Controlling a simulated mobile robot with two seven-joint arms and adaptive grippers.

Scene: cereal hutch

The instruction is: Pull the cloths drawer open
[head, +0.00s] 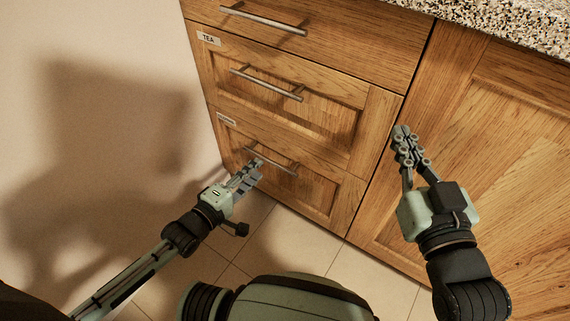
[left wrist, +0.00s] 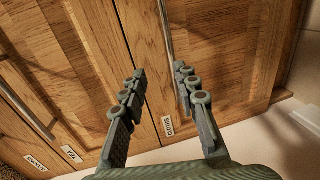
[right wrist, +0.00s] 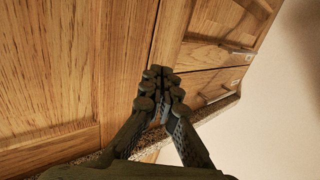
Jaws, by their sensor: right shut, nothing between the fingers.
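The cloths drawer (head: 315,198) is the lowest wooden drawer and looks shut. Its bar handle (head: 280,164) also shows in the left wrist view (left wrist: 165,30), as does its label (left wrist: 167,127). My left gripper (head: 257,170) is open near the handle's left end. In the left wrist view the fingers (left wrist: 158,70) stand apart, with the end of the handle between or just beyond the tips; I cannot tell whether they touch it. My right gripper (head: 403,131) is shut and empty in front of the cabinet, right of the drawers.
The TEA drawer (head: 325,118) and a top drawer (head: 340,38) are above, both shut with bar handles. A cabinet door (head: 510,170) is to the right under a speckled worktop (head: 520,25). The wall is on the left. Tiled floor (head: 345,270) lies below.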

